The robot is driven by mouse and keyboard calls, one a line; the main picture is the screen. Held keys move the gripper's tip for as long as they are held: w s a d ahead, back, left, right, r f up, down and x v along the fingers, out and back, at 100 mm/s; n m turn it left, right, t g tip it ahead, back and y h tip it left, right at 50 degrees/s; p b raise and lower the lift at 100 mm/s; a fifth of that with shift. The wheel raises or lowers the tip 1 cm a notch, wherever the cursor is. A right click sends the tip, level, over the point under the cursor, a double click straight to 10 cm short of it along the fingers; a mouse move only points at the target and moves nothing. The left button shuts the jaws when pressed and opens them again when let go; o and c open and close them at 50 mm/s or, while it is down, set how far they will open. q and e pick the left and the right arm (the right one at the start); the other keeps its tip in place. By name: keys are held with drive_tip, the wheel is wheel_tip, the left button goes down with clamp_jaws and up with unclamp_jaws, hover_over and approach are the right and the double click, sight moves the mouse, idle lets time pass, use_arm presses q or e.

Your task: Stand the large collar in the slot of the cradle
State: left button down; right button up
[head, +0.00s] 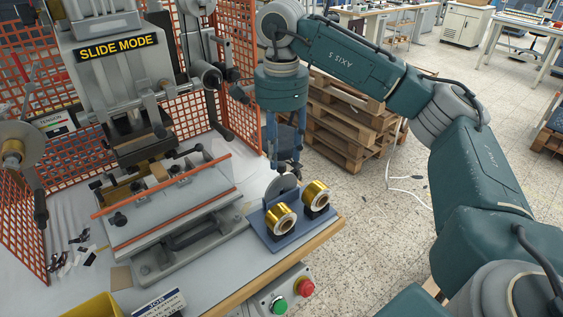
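A grey, disc-shaped piece (282,187), which looks like the large collar, is upright at the back left of the blue cradle (289,241). I cannot tell whether it rests in the slot, which is hidden. My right gripper (288,170) points down just above and behind this disc. Its fingertips are small and dark here, so I cannot tell whether they touch or grip the disc. Two gold foil rolls with pale cores, a front one (280,219) and a back one (316,196), sit on the cradle. My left gripper is not in view.
The foil stamping machine (115,85) stands left of the cradle, with an orange mesh guard (224,60) behind it. The cradle is near the bench's wooden edge (262,283). A box with green and red buttons (290,294) is in front. Pallets (345,125) stand behind.

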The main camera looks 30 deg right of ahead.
wheel_tip(320, 180, up, 8)
drive_tip(key=shift+f, duration=0.25)
drive_tip(key=shift+s+a, duration=0.1)
idle(0.4)
